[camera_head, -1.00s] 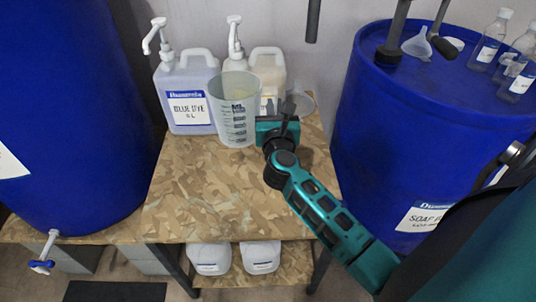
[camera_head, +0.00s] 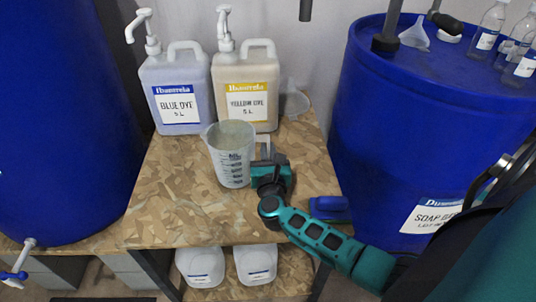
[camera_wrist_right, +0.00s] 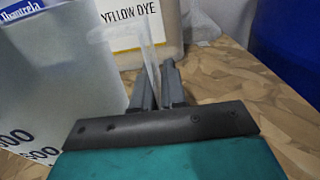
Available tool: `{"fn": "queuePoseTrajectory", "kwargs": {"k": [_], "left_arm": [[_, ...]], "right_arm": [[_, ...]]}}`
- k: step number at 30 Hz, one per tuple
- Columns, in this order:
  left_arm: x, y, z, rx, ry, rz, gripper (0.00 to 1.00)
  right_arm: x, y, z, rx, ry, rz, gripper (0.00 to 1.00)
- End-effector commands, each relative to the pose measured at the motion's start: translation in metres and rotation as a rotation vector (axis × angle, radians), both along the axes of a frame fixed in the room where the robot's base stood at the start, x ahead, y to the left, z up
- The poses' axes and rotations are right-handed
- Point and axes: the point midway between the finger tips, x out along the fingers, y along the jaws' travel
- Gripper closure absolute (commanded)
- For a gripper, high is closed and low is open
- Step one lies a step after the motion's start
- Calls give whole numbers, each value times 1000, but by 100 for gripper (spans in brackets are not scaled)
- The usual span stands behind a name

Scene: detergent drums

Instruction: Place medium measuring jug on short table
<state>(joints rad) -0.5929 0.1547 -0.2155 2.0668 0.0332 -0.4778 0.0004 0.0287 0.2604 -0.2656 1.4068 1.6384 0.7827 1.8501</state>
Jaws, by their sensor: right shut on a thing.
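The translucent measuring jug (camera_head: 232,160) is upright over the middle of the wood-chip-board short table (camera_head: 175,205). I cannot tell whether its base touches the top. My right gripper (camera_head: 267,168) is on the jug's right side, shut on its handle. In the right wrist view the jug's body (camera_wrist_right: 60,75) fills the left side, and the handle runs between the fingers (camera_wrist_right: 157,85). My left gripper is not in view.
Blue dye (camera_head: 180,92) and yellow dye (camera_head: 245,85) pump bottles stand behind the jug. A smaller clear vessel (camera_head: 295,104) is at the back right. The table's front left is clear.

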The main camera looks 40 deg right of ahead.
Motion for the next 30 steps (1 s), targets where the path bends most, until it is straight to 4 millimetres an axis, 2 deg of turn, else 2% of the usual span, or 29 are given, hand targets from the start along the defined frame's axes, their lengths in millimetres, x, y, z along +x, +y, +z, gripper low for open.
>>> {"fn": "queuePoseTrajectory", "kwargs": {"k": [10, 11, 18, 25, 29, 30], "left_arm": [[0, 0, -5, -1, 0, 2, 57], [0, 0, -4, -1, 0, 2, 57], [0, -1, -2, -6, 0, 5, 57], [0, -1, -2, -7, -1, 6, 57], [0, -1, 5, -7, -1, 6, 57], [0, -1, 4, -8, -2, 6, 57]], "right_arm": [[0, 0, -4, 0, -1, -1, 100], [0, 0, -3, 0, 0, -1, 87], [0, 0, -2, 0, 0, -1, 64], [0, 0, -2, 0, 0, -1, 63], [0, 0, 4, 0, 0, 0, 63], [-6, 4, 1, 2, 3, 1, 63]]}}
